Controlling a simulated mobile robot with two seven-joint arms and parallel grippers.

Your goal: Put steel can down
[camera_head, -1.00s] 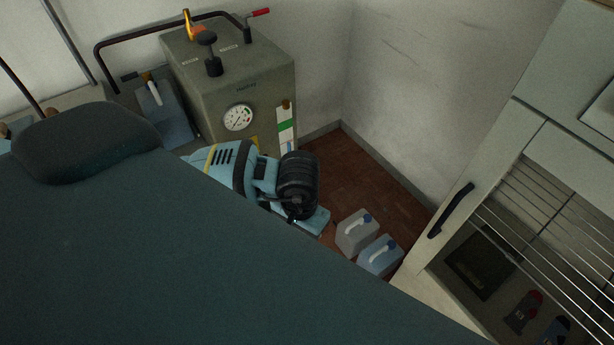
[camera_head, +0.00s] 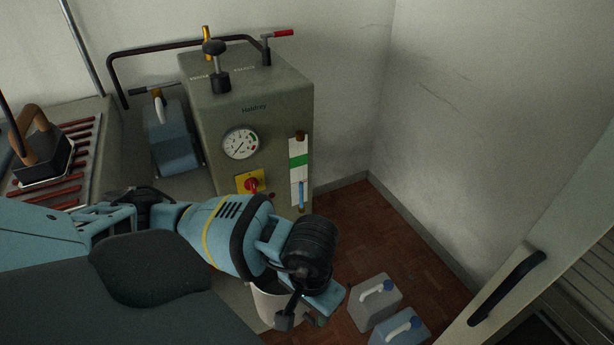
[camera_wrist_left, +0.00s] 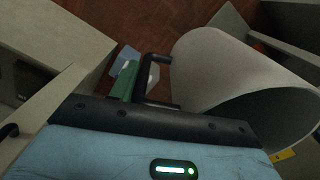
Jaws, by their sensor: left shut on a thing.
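The steel can (camera_head: 268,304) shows as a pale grey-white cylinder in the head view, partly hidden behind my left wrist and gripper. My left gripper (camera_head: 298,319) is shut on the can near its rim, low in front of the grey-green boiler. In the left wrist view the can (camera_wrist_left: 222,72) fills the right side, with its open mouth towards the lower right. A black bent piece reaches its edge there. I cannot tell whether the can's base touches anything. My right gripper is not in view.
The boiler (camera_head: 225,113) with gauge and red knob stands behind my left arm. Two jugs, one grey (camera_head: 372,303) and one bluish (camera_head: 397,331), stand on the brown floor (camera_head: 350,218) at right. An iron (camera_head: 41,148) rests on a rack at left. A cabinet handle (camera_head: 506,288) juts out at right.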

